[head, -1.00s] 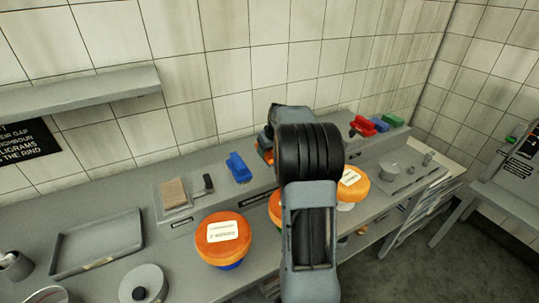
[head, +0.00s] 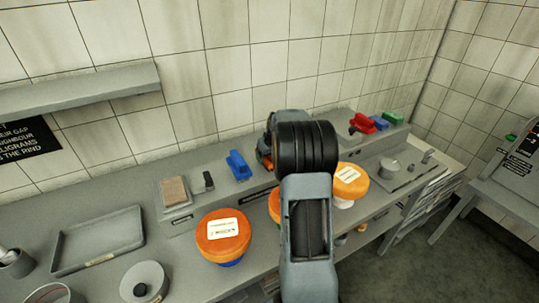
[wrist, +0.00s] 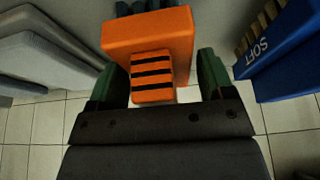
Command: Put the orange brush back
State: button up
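The orange brush (wrist: 148,45) fills the upper middle of the wrist view, its black-striped handle toward the camera and dark bristles at the far end. My gripper (wrist: 163,80) has one green-padded finger on each side of the handle. A pale gap shows between the handle and the right finger, so the fingers look open around it. In the head view only a sliver of the orange brush (head: 264,161) shows on the back ledge; my arm hides the rest and the fingertips.
A blue brush (head: 239,165) stands left of the orange one, close beside my right finger in the wrist view (wrist: 285,55). Orange-topped cheese wheels (head: 222,235) stand in front.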

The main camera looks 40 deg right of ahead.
jog(key=shift+o, duration=1)
jog(key=shift+r, duration=0.2)
jog(key=d+b+v, duration=0.1)
jog(key=v, duration=1)
jog(key=s+a+r, duration=0.2)
jog(key=s+a, duration=0.1)
jog(key=a, duration=0.7)
jog(key=shift+n+y, duration=0.3)
jog(key=shift+n, duration=0.5)
jog(key=s+a+f, duration=0.1)
jog(key=s+a, duration=0.4)
jog(key=s+a+f, duration=0.2)
jog(key=s+a, duration=0.4)
jog(key=s+a+f, duration=0.2)
jog(key=s+a, duration=0.3)
jog(key=shift+s+a, duration=0.35)
jog(key=shift+s, duration=0.05)
